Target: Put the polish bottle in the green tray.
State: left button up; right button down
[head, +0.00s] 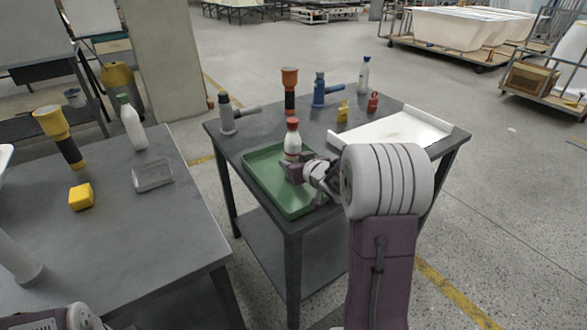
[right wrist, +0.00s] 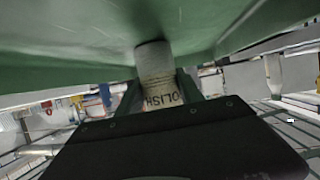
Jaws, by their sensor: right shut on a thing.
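The polish bottle (head: 292,142), white with a red cap, is upright at the green tray (head: 262,187) on the right-hand table. My right gripper (head: 294,170) is shut around its lower part. The rest of the tray looks empty. Part of my left arm shows at the bottom left of the head view; its gripper is out of view.
Behind the tray stand a grey spray tool (head: 228,116), an orange-topped torch (head: 290,90), a blue tool (head: 320,90), small yellow (head: 342,112) and red (head: 373,102) items and a clear bottle (head: 363,76). The left table (head: 120,240) holds other items.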

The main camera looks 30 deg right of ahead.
jog(key=shift+r, duration=0.15)
jog(key=c, duration=0.8)
grip_release()
jog(key=shift+f, duration=0.2)
jog(key=shift+o, duration=0.2)
jog(key=shift+r, duration=0.25)
jog(key=p+v, duration=0.4)
jog(key=v, duration=0.8)
